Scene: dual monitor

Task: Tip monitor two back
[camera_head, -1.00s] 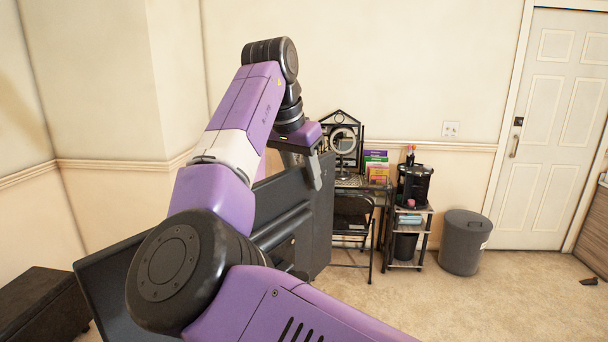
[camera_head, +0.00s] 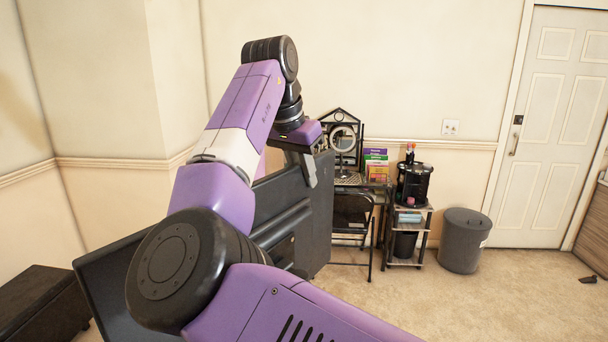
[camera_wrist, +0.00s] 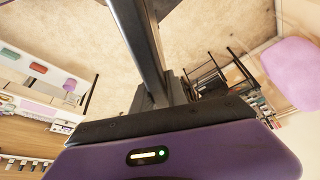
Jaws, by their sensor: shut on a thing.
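Two dark monitors stand side by side, seen from an angle in the head view. The nearer one (camera_head: 108,293) is at lower left, partly hidden by my arm. The farther one (camera_head: 321,215) is at the centre, its left part behind my arm. My gripper (camera_head: 309,170) is at the farther monitor's upper edge, shut on it, with one finger visible against the panel. In the wrist view, a long dark edge of the monitor (camera_wrist: 138,40) runs up from my gripper (camera_wrist: 165,98). The exact contact is partly hidden.
A black desk with a round mirror (camera_head: 343,139) and a folding chair (camera_head: 352,215) stand behind the monitor. A small shelf cart (camera_head: 408,236) and a grey bin (camera_head: 463,240) stand to the right. A dark bench (camera_head: 38,308) is at lower left. Carpet at right is mostly clear.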

